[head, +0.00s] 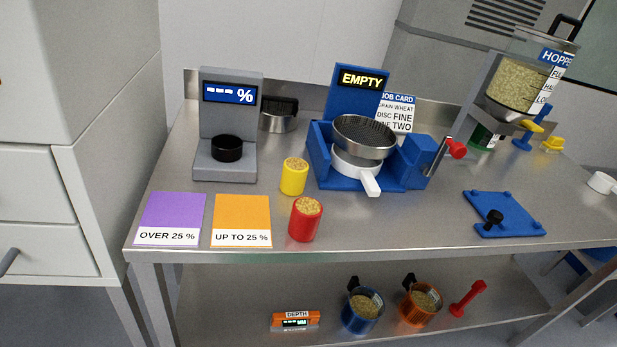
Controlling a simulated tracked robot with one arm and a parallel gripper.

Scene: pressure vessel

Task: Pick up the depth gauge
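The depth gauge (295,321) is a small orange block with a dark display and a white label reading DEPTH. It lies on the lower shelf of the steel bench, near the bottom middle of the head view. It is left of a blue pot and apart from it. My gripper is not in view, so its state and its place relative to the gauge do not show.
The bench top (400,225) overhangs the lower shelf (225,300). Beside the gauge stand a blue pot (361,312) and an orange pot (420,305) of grain, then a red tool (467,299). The shelf left of the gauge is clear.

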